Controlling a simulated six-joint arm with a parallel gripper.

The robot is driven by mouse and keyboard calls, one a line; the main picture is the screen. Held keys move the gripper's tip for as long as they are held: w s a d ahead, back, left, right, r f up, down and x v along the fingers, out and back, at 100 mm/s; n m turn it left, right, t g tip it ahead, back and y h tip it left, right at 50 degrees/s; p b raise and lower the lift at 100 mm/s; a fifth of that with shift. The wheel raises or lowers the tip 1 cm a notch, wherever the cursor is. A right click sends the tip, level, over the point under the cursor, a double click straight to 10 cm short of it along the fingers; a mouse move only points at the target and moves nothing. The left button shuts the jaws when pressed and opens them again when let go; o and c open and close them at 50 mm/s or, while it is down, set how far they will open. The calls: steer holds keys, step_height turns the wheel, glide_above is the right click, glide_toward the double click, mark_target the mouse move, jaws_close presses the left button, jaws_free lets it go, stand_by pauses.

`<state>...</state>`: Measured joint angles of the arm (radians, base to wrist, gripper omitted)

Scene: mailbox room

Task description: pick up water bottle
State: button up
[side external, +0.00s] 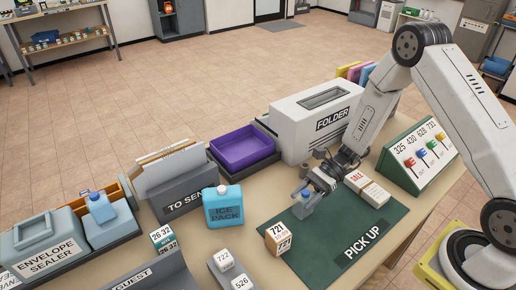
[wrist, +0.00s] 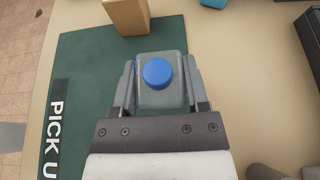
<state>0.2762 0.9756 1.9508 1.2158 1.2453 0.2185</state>
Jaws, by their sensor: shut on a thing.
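The water bottle (wrist: 162,94) is a clear grey block shape with a round blue cap, seen from above in the wrist view. My gripper (wrist: 160,82) is shut on it, with one finger on each side of its body. In the side view my gripper (side external: 306,203) and the bottle (side external: 303,195) are over the left part of the green PICK UP mat (side external: 352,228). The bottle looks upright. I cannot tell whether its base touches the mat.
A blue ice pack (side external: 223,206), purple tray (side external: 243,148) and FOLDER machine (side external: 315,115) stand to the left and back. The mat's front is clear.

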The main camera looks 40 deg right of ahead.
steer(key=shift+r, duration=0.15)
steer(key=shift+r, duration=0.75)
steer(key=s+d+r, duration=0.1)
steer(key=s+r, duration=1)
steer(key=s, duration=0.3)
steer(key=shift+d, duration=0.4)
steer(key=shift+r, duration=0.1)
steer(key=shift+w, duration=0.1)
